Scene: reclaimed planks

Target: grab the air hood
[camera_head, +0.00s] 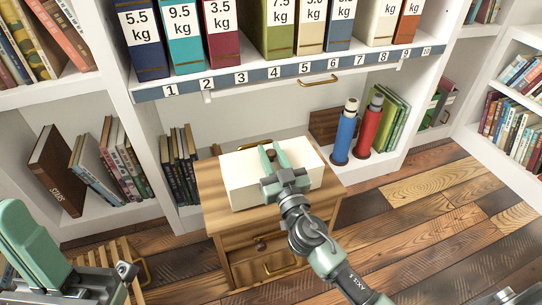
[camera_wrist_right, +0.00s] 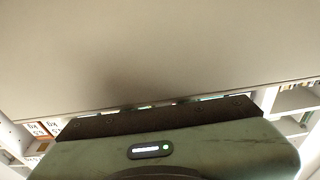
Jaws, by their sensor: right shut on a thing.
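The only thing I see that could be the air hood is a cream box-like cover (camera_head: 240,181) over the top of a small wooden cabinet. A dark brown knob (camera_head: 271,154) shows on its top. My right gripper (camera_head: 273,156) reaches in from the front right, its green fingers shut on the knob from either side. In the right wrist view, the pale cover (camera_wrist_right: 160,50) fills the upper part above the green gripper body. Whether the cover rests on the cabinet or is slightly raised, I cannot tell. My left arm shows at the lower left; its fingertips are not visible.
The wooden cabinet (camera_head: 215,215) has drawers with a knob and brass handle. Behind it stands a white shelf with a numbered strip (camera_head: 270,75) and weight-labelled books. Blue (camera_head: 344,135) and red (camera_head: 369,128) cylinders stand right of the cabinet. Plank floor (camera_head: 430,220) is clear at right.

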